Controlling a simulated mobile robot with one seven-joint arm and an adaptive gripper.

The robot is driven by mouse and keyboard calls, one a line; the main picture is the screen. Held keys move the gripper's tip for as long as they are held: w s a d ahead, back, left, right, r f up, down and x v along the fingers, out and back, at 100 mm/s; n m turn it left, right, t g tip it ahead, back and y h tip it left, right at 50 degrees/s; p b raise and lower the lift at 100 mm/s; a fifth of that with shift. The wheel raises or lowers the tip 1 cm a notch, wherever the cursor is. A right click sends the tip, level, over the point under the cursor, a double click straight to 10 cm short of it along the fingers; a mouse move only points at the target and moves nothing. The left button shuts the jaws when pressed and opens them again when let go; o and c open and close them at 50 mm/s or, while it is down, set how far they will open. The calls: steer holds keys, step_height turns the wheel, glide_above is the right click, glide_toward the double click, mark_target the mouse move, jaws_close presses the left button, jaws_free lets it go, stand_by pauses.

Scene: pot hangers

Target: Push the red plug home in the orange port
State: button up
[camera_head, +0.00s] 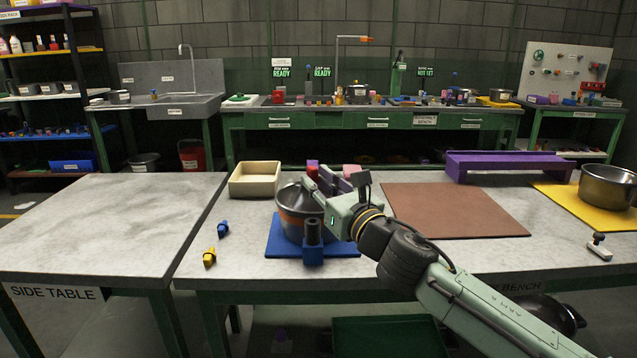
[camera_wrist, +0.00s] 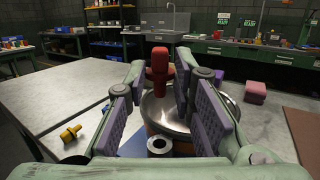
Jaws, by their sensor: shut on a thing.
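The red plug (camera_wrist: 160,65) stands upright between my gripper's fingertips in the wrist view, with a short crosspiece partway down. It also shows as a small red shape (camera_head: 312,168) in the head view. My gripper (camera_wrist: 160,70) is shut on it, its purple-padded fingers held apart by the plug's width. The bowl has an orange band (camera_head: 300,219) in the head view. I cannot clearly pick out an orange port.
A blue mat (camera_head: 276,245) lies under the bowl, with a dark hollow post (camera_head: 313,234) on a blue base in front. Yellow (camera_head: 209,257) and blue (camera_head: 223,227) plugs lie left. A cream tray (camera_head: 254,180) stands behind; a brown mat (camera_head: 455,212) lies right.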

steer(key=shift+f+b, duration=2.55)
steer(key=shift+f, duration=0.4)
steer(key=shift+f+b, duration=1.05)
steer(key=shift+b, duration=0.3)
steer(key=o, duration=0.9)
steer(key=shift+s+d, duration=0.1)
steer(key=v, duration=1.1)
steer(key=shift+s+d, duration=0.2)
steer(key=shift+s, duration=0.2)
steer(key=shift+c, duration=0.3)
